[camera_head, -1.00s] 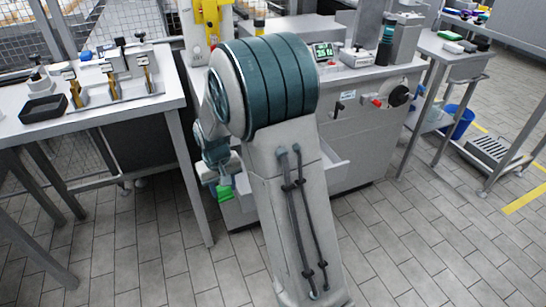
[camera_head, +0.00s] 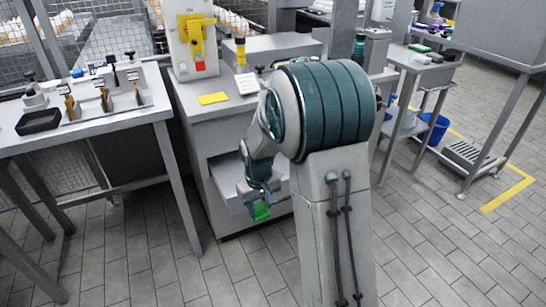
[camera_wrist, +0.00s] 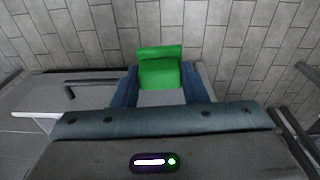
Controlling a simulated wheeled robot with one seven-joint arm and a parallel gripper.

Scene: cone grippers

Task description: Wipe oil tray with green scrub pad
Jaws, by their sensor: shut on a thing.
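My gripper (camera_head: 260,202) is shut on the green scrub pad (camera_head: 261,213), low in front of the grey machine. In the wrist view, the pad (camera_wrist: 160,72) sits between the two blue-grey fingers and sticks out beyond them, with floor tiles behind it. A pale open tray (camera_head: 222,178), which looks like the oil tray, juts from the lower front of the machine. My arm hides its right part. The pad is at the tray's front side; I cannot tell whether they touch.
The grey machine (camera_head: 200,118) carries a yellow cloth-like piece (camera_head: 213,99) and a white card (camera_head: 246,84). A table (camera_head: 95,128) with a black bin (camera_head: 38,122) stands at the left, its leg near the tray. A blue bucket (camera_head: 434,129) is at the right. Floor in front is clear.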

